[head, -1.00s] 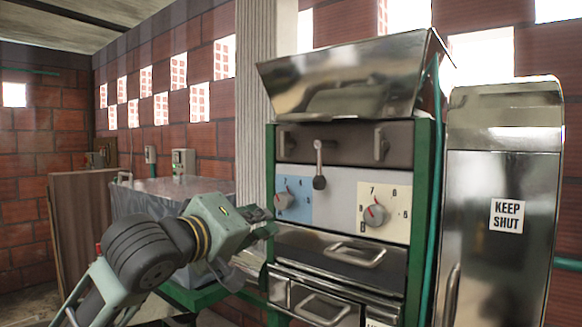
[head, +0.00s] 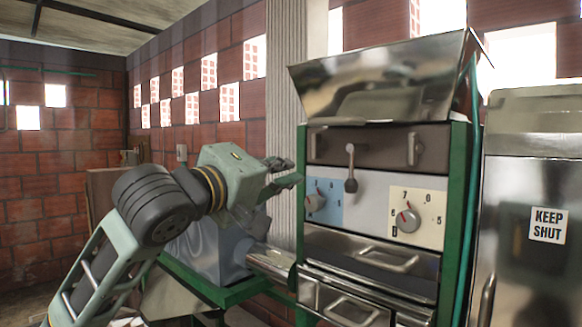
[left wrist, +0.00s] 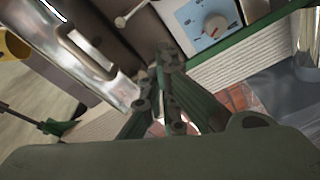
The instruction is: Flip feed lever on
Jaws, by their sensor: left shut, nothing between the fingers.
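The feed lever (head: 350,165) is a short metal arm with a dark knob at its lower end, hanging down on the machine's front panel. It sits between a blue dial plate (head: 333,193) and a cream dial plate (head: 427,208). My left gripper (head: 285,172) is shut and empty, left of the panel at about the knob's height, and appears apart from the lever. In the left wrist view the closed fingertips (left wrist: 166,56) point toward the panel. A metal rod (left wrist: 131,14), probably the lever, shows partly at the top edge beside the blue plate. My right gripper is out of view.
Below the panel are steel drawers with handles (head: 388,262). A tilted steel hood (head: 385,80) is above. A green frame post (head: 457,210) and a steel cabinet marked KEEP SHUT (head: 530,180) stand to the right. A grey bin (head: 215,250) is behind my left arm.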

